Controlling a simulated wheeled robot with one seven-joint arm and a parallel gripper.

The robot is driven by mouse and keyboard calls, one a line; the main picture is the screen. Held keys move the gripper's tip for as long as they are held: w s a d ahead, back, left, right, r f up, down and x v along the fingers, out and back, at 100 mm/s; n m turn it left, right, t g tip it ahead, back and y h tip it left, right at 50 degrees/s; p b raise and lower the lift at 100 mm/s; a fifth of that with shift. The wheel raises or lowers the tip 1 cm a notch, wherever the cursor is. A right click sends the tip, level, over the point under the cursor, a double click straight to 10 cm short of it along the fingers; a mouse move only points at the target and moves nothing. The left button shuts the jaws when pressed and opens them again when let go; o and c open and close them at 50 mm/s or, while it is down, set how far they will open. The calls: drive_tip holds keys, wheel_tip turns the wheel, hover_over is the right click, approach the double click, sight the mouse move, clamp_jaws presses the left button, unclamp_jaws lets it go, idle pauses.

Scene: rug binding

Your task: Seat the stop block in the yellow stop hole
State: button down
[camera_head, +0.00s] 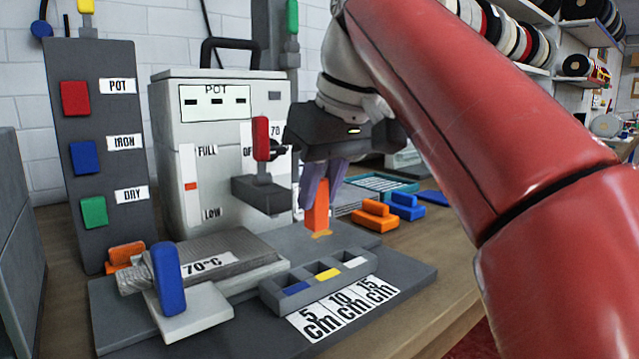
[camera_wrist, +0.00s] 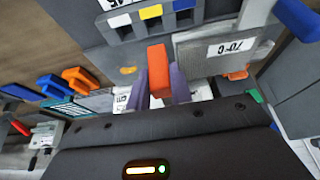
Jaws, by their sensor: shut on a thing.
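The stop block (camera_head: 317,212) is an orange upright block held between the purple fingers of my gripper (camera_head: 318,200). In the wrist view the stop block (camera_wrist: 158,68) sticks out beyond the gripper (camera_wrist: 159,84), which is shut on it. Its lower end is just above or at an orange mark on the grey plate; I cannot tell whether it touches. The grey stop rail (camera_head: 268,295) has blue, yellow and white holes. The yellow stop hole (camera_head: 327,274) is the middle one, in front of the block; it shows in the wrist view (camera_wrist: 150,12) too.
A 70°C plate (camera_head: 235,262) and a blue-handled part (camera_head: 169,280) lie left of the rail. A grey pot machine (camera_head: 215,130) with a red lever (camera_head: 261,138) stands behind. Orange (camera_head: 375,217) and blue blocks (camera_head: 407,207) lie right on the table.

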sight(323, 214)
drive_tip(key=shift+f+b, duration=1.65)
drive_tip(key=shift+f, duration=0.6)
drive_tip(key=shift+p, duration=0.6)
drive_tip(key=shift+f+b, duration=1.4)
drive_tip(key=shift+f, duration=0.5)
drive_tip(key=c, duration=1.2)
unclamp_jaws()
drive_tip(key=shift+o, duration=0.2)
drive_tip(key=shift+r, duration=0.2)
drive_tip(key=p+v, duration=0.3)
drive_tip(key=v, duration=0.4)
drive_tip(key=shift+r, duration=0.25)
drive_tip(key=shift+s+d, duration=0.1)
drive_tip(key=shift+s, duration=0.05)
